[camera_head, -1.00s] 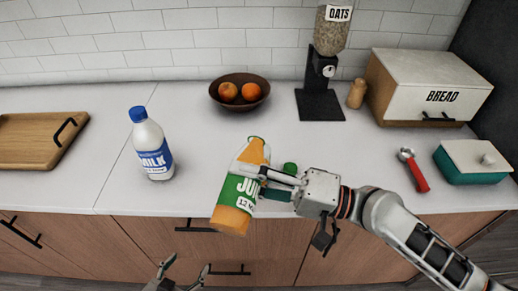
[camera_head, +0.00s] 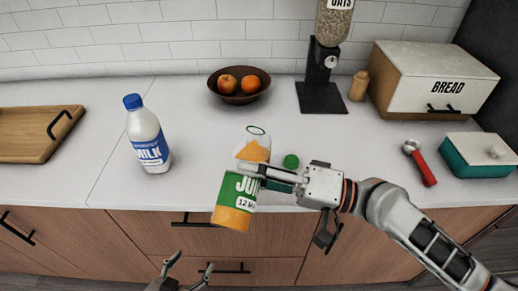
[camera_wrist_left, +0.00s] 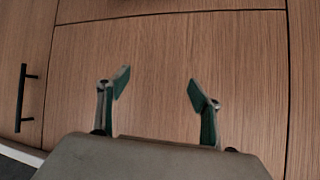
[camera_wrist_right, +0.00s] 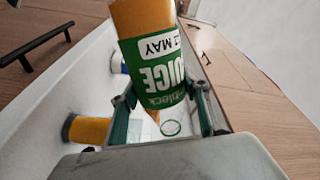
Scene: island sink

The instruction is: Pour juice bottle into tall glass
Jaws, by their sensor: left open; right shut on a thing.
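My right gripper (camera_head: 266,177) is shut on the juice bottle (camera_head: 240,190), which has a green label and orange juice. The bottle is tilted, its base towards me at the counter's front edge; it also shows in the right wrist view (camera_wrist_right: 150,62). An orange-filled cylinder (camera_wrist_right: 88,130) shows beside the bottle in the right wrist view, likely juice in the glass. Bottle top and glass overlap, so I cannot tell whether they touch. My left gripper (camera_head: 183,273) is open and empty, facing the cabinet fronts.
A green cap (camera_head: 291,161) lies on the counter right of the bottle. A milk bottle (camera_head: 147,137) stands to the left. A fruit bowl (camera_head: 239,97), oats dispenser (camera_head: 320,96) and bread box (camera_head: 425,85) stand at the back. Counter between milk and juice is clear.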

